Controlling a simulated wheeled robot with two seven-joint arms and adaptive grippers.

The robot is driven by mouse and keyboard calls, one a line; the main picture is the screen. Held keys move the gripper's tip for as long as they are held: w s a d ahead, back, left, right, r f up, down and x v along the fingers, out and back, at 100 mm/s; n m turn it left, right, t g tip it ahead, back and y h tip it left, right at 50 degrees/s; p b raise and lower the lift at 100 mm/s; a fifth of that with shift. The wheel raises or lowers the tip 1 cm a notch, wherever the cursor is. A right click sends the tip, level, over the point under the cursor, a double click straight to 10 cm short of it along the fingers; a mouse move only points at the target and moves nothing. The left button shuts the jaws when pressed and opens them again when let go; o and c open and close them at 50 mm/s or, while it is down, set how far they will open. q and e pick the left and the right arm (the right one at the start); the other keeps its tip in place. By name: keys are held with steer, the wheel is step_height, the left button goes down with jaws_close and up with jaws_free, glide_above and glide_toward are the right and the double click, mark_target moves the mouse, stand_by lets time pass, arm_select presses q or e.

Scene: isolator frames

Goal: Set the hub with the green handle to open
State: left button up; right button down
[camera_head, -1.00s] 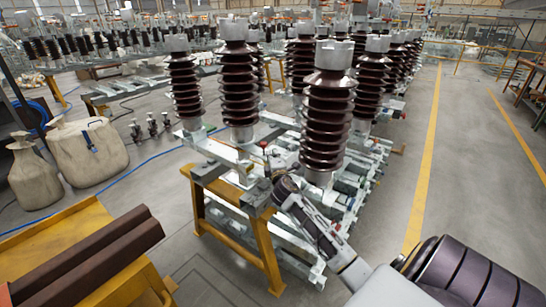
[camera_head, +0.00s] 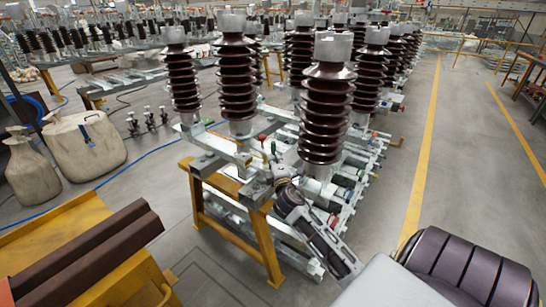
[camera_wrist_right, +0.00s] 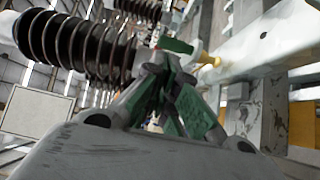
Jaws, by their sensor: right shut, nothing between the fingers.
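The green handle (camera_head: 273,147) stands up as a small green bar on the frame between the brown insulators in the head view. In the right wrist view the green handle (camera_wrist_right: 176,46) lies just beyond my fingertips, its hub partly hidden by the fingers. My right gripper (camera_head: 281,170) is just below and in front of the handle. In the wrist view my right gripper (camera_wrist_right: 160,66) is shut and empty, with its tips close to the handle; I cannot tell whether they touch. My left gripper is not in view.
A red knob (camera_head: 262,137) sits left of the green handle. Ribbed brown insulators (camera_head: 324,115) stand close behind and beside my gripper. A yellow trestle (camera_head: 262,240) supports the frame. Open floor lies right.

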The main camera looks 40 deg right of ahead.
steer(key=shift+v, duration=2.1)
steer(key=shift+w+f, duration=0.1)
